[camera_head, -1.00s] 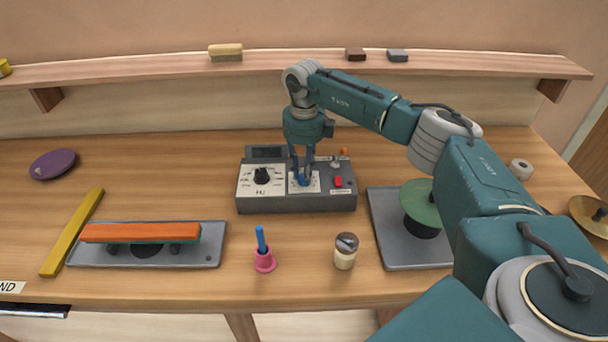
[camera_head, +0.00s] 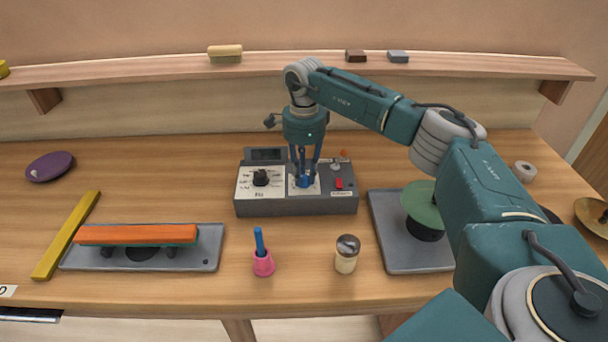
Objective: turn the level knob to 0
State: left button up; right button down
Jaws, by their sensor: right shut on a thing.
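A grey control box (camera_head: 290,207) stands on the table near the middle. Its right-hand white plate carries a blue knob (camera_head: 304,181), and its left-hand plate carries a black knob (camera_head: 261,177). My right gripper (camera_head: 304,178) points straight down from above, its fingers closed around the blue knob. The fingers hide part of the knob and its plate, so I cannot read its pointer or marks. The lettering on both plates is too small to read. My left gripper is not in view.
A red button (camera_head: 339,184) is right of the blue knob. A pink holder (camera_head: 263,264), a shaker (camera_head: 347,254) and an orange bar (camera_head: 138,234) stand in front. A green disc (camera_head: 420,204) is under my right arm. A shelf (camera_head: 290,66) runs behind.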

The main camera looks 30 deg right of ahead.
aim_at(304, 176)
jog(key=n, duration=0.3)
jog(key=shift+r+n, duration=0.1)
jog(key=shift+n, duration=0.2)
jog(key=shift+n+b, duration=0.35)
jog(key=shift+n, duration=1.15)
jog(key=c, duration=1.5)
grip_release()
jog(key=shift+c, duration=0.2)
notch_tip(304, 176, up, 12)
